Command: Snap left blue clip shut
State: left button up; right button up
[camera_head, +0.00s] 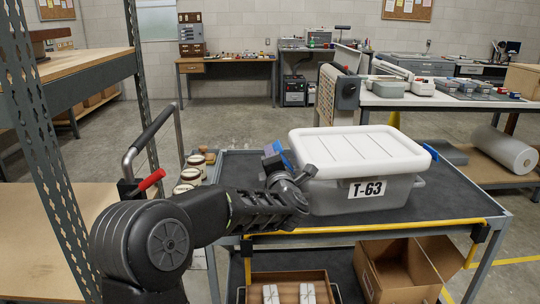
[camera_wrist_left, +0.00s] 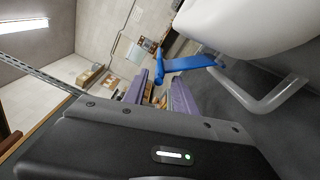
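The grey tub (camera_head: 405,190) with a white lid (camera_head: 357,150) and a T-63 label stands on the cart. The left blue clip (camera_head: 286,160) sticks out at the lid's left end, swung away from the tub. In the left wrist view the blue clip (camera_wrist_left: 190,65) reaches across just beyond my fingertips, near the lid's edge. My left gripper (camera_wrist_left: 159,82) is open, with a gap between its two purple fingers and nothing held. Contact with the clip cannot be told. In the head view the wrist hides part of the tub's left end. My right gripper is not in view.
The right blue clip (camera_head: 430,152) is at the lid's right end. Small round items (camera_head: 190,175) stand left of the cart top (camera_head: 450,205). A yellow bar (camera_head: 370,227) runs along its front. A metal shelf post (camera_head: 50,150) stands near my left arm.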

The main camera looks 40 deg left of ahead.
pick_arm(q)
jog(key=v, duration=0.3)
jog(key=shift+d, duration=0.1)
